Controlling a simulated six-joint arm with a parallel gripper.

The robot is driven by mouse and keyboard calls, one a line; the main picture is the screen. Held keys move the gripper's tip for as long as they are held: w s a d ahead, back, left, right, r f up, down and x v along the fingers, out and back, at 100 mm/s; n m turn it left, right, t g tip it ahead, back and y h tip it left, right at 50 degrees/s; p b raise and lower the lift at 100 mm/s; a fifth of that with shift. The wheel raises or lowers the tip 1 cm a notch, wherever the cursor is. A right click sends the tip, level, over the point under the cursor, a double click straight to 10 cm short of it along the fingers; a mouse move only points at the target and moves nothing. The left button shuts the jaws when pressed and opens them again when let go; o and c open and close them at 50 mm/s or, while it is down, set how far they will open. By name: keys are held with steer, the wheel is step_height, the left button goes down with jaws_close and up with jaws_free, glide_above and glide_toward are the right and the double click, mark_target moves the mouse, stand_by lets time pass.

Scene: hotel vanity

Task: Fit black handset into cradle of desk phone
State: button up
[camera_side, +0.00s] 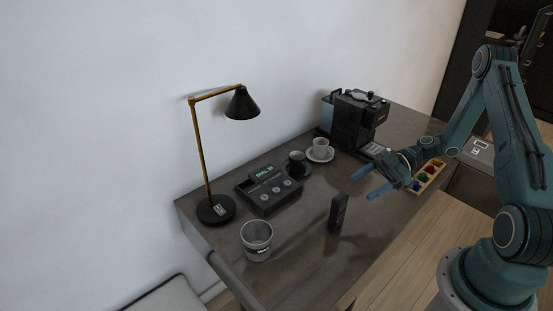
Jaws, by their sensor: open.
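The black handset (338,212) stands upright on the dark vanity top, near its front edge. The desk phone (266,189) is a dark, boxy unit with a lit greenish display and pale round buttons on its face. It sits to the left of the handset, apart from it. Its cradle is hard to make out at this size. My gripper (363,187) is open, with its two blue fingers pointing left. In the picture it is up and to the right of the handset, apart from it and with nothing between the fingers.
A desk lamp (197,150) stands left of the phone. A labelled cup (257,240) is in front. A dark cup (296,164) and a white cup on a saucer (320,148) are behind. A coffee machine (356,118) and a tray of colored items (429,173) are at right.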

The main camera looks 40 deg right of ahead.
mark_target(331, 205)
steer(key=shift+x, duration=2.8)
steer(key=shift+x, duration=2.55)
steer(key=shift+r, duration=0.15)
jaws_close()
